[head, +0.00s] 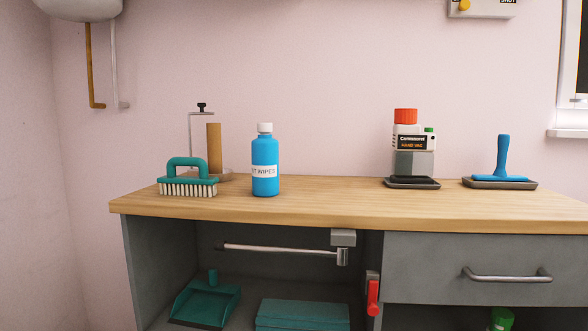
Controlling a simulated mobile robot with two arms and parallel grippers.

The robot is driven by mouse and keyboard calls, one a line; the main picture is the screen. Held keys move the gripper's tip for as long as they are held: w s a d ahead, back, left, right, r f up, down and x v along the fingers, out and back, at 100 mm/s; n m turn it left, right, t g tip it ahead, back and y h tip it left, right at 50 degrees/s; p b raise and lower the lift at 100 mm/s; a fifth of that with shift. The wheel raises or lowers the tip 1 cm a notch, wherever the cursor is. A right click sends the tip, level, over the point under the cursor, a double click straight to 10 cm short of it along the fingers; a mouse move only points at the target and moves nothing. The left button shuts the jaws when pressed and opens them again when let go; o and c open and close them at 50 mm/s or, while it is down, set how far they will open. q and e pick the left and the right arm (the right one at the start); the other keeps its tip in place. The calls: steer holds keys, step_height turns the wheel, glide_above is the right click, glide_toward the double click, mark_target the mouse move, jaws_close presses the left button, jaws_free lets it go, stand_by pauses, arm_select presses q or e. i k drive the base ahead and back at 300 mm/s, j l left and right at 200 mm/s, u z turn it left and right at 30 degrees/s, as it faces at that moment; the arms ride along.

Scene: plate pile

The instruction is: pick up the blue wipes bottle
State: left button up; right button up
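The blue wipes bottle (265,182) stands upright on the wooden countertop (335,206), left of the middle of the head view. It has a white cap and a white label whose visible text ends in "WIPES". Nothing hides it from this side. Neither of my grippers shows in the head view.
A teal scrub brush (188,187) and a paper roll holder (214,150) stand left of the bottle. A hand vac (409,158) and a blue-handled tool (502,160) on trays stand right. Counter between bottle and vac is clear. Below are an open shelf and a drawer (480,260).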

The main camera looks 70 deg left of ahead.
mark_target(265, 148)
steer(key=u, duration=2.55)
